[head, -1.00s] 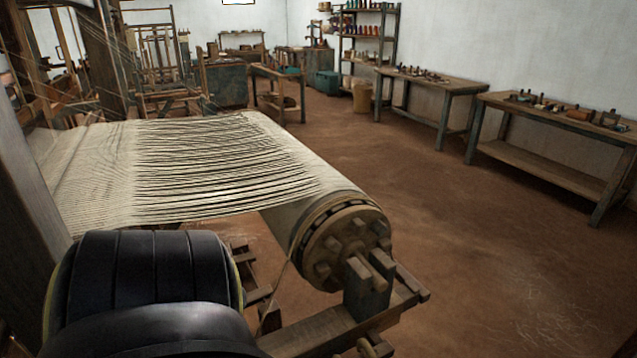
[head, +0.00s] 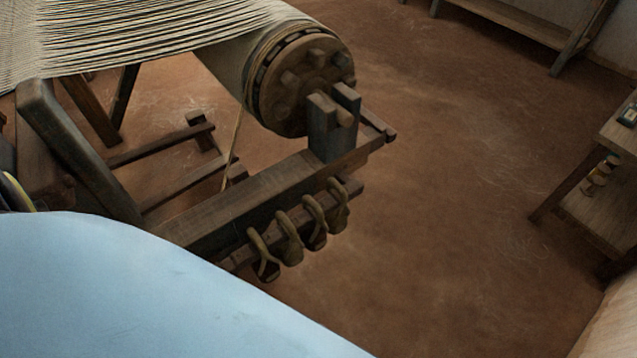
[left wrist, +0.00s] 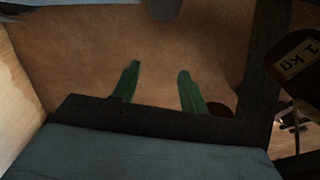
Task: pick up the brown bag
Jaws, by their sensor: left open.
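I cannot make out a brown bag with certainty in either view. Several brown looped, bag-like things (head: 290,236) hang from the rail at the end of the loom frame in the head view; what they are is unclear. My left gripper (left wrist: 157,80) shows in the left wrist view, with two green fingers apart and nothing between them. Brown floor lies beyond the fingers. A dark round object with a "1 kg" label (left wrist: 298,58) is to the right of the fingers, apart from them. My right gripper is in neither view.
The loom's cloth roller (head: 300,75) and wooden beam (head: 245,200) fill the middle left of the head view. A wooden table (head: 622,135) stands at the right. The floor (head: 450,170) between them is clear. A dark post (left wrist: 262,60) stands right of the left fingers.

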